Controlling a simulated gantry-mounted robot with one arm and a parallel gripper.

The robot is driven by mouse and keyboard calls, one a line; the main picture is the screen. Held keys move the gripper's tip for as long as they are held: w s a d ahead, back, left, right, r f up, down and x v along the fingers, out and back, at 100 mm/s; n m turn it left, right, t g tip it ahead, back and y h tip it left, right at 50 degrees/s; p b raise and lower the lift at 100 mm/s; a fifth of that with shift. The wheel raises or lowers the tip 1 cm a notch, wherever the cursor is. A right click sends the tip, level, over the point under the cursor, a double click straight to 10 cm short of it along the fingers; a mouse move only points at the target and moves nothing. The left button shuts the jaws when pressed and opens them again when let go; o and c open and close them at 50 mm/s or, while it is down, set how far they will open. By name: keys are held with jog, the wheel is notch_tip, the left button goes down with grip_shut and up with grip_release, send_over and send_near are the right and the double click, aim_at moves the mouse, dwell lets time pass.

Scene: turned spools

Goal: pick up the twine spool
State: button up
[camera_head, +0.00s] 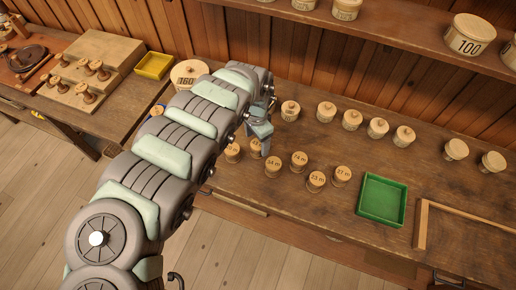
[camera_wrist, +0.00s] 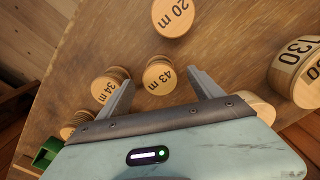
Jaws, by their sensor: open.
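Several small wooden spools with length labels on their tops stand on the bench; I cannot tell which one is the twine spool. In the wrist view, the 43 m spool (camera_wrist: 159,77) appears between my gripper's fingers (camera_wrist: 162,80), which are apart and empty. The 34 m spool (camera_wrist: 110,88) stands to its left and the 20 m spool (camera_wrist: 172,17) beyond it. In the head view my gripper (camera_head: 262,145) points down over the left end of the front row, partly hiding a spool there. The 34 m spool (camera_head: 273,167) and 74 m spool (camera_head: 299,160) stand to its right.
The 23 m spool (camera_head: 316,181) and 27 m spool (camera_head: 342,175) stand farther right, then a green tray (camera_head: 382,200). Several knobbed spools (camera_head: 351,119) line the back. A large 130 spool (camera_wrist: 292,72) is right in the wrist view. A shelf (camera_head: 400,35) runs above.

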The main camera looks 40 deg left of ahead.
aim_at(257, 144)
notch_tip(257, 144, down, 5)
jog(key=shift+w+d+r+b, duration=0.1)
jog(key=shift+r+b, duration=0.1)
jog(key=shift+b, duration=0.1)
jog(key=shift+c, duration=0.5)
jog(key=c, duration=1.4)
jog(key=shift+r, duration=0.2)
